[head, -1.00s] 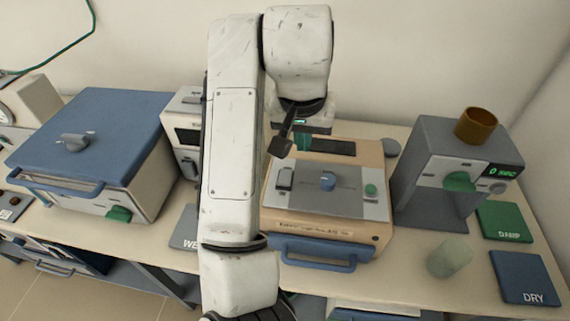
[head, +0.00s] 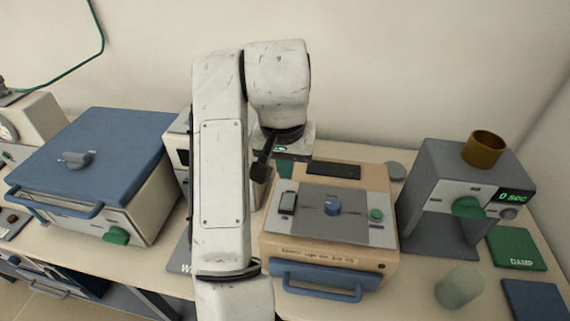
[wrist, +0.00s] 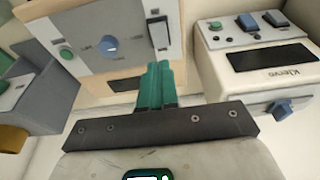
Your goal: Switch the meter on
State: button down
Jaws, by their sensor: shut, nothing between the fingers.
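A tan box unit (head: 385,262) stands mid-bench. Its grey top panel carries a rocker switch (head: 287,203), a blue knob (head: 332,207) and a green button (head: 376,215). Behind the panel is a dark, blank window (head: 333,170). No readable label names the meter, so I cannot tell whether it is this unit. My gripper (head: 285,168) hangs near its back left corner, shut and empty. In the wrist view, the green fingers (wrist: 160,84) are together, and the rocker switch (wrist: 158,33) shows just beyond them, apart from their tips in the picture.
A white Kleve unit (wrist: 270,60) stands beside it, mostly hidden by my arm in the head view. A blue-lidded furnace (head: 95,140) is at left. A grey stand with a lit display (head: 516,196), a brown cup (head: 485,148) and a clear beaker (head: 459,288) are at right.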

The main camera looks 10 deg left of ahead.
aim_at(287, 204)
jog(key=x, duration=0.3)
jog(key=s+x, duration=0.1)
jog(key=x, duration=0.5)
jog(key=shift+s+f, duration=0.2)
jog(key=shift+f, duration=0.05)
